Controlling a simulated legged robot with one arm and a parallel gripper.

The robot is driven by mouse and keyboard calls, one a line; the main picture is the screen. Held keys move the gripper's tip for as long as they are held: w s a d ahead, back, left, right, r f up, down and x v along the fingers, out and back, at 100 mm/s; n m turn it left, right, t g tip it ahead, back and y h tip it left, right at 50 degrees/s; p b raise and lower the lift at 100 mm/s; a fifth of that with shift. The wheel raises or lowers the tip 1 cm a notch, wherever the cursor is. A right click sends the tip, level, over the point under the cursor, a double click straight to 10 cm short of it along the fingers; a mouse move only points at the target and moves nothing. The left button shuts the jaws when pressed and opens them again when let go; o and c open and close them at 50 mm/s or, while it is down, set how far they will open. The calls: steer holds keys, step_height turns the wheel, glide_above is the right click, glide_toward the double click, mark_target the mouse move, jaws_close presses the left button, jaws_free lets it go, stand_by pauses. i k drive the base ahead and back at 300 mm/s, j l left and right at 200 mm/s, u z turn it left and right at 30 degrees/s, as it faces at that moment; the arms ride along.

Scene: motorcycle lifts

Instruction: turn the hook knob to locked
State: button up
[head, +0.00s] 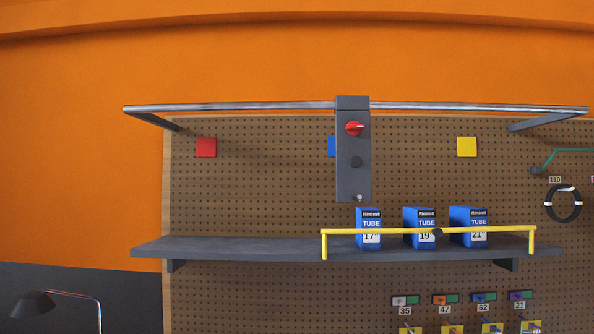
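A red round knob (354,128) with a pale pointer mark sits on the upper part of a dark grey vertical housing (352,180). The mark points to the right. The housing hangs on a metal rail (240,107) in front of the pegboard. A darker round part (356,162) is below the knob, and a small metal piece (359,198) is at the housing's lower end. No lock lettering is readable. My gripper is not in the head view.
A grey shelf (220,247) below holds several blue tube boxes (419,225) behind a yellow bar (470,230). Red (206,147), blue (332,147) and yellow (467,147) squares mark the pegboard (260,190). A dark lamp (34,305) is at lower left.

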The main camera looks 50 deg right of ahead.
mark_target(354, 128)
steer(key=k+z, duration=0.15)
steer(key=z, duration=1.55)
